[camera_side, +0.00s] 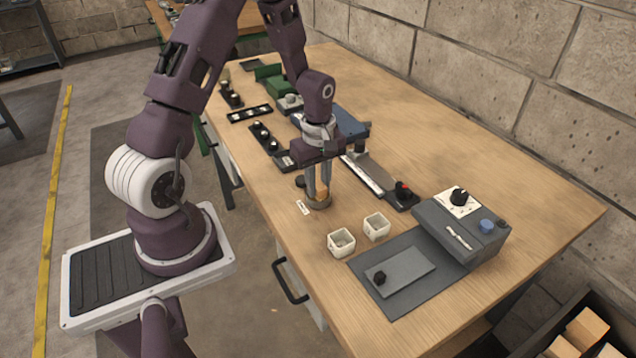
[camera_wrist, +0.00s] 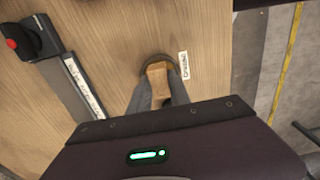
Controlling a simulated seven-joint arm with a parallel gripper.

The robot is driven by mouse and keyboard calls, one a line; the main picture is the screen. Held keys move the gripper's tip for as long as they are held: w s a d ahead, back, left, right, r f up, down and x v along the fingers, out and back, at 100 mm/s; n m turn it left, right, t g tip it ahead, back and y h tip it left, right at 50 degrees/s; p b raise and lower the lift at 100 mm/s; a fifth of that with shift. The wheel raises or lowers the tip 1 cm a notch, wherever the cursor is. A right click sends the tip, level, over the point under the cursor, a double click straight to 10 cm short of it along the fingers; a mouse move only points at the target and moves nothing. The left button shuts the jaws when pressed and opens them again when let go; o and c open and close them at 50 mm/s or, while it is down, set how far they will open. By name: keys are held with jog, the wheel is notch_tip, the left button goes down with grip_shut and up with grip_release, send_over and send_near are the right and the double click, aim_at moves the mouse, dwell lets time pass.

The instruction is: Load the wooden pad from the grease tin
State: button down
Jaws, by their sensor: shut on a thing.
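The wooden pad (camera_wrist: 157,74) is a small light-brown block between the two fingers of my gripper (camera_wrist: 158,86). In the side view the pad (camera_side: 321,194) shows at the fingertips. The tin's inside is mostly hidden.
A white label (camera_wrist: 184,65) lies beside the tin. Two small white square cups (camera_side: 341,242) stand nearby, before a grey plate (camera_side: 403,272) and a grey box with a black knob (camera_side: 460,228).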

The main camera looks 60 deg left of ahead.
aim_at(318, 184)
dwell(0.4)
jog(key=shift+r, duration=3.5)
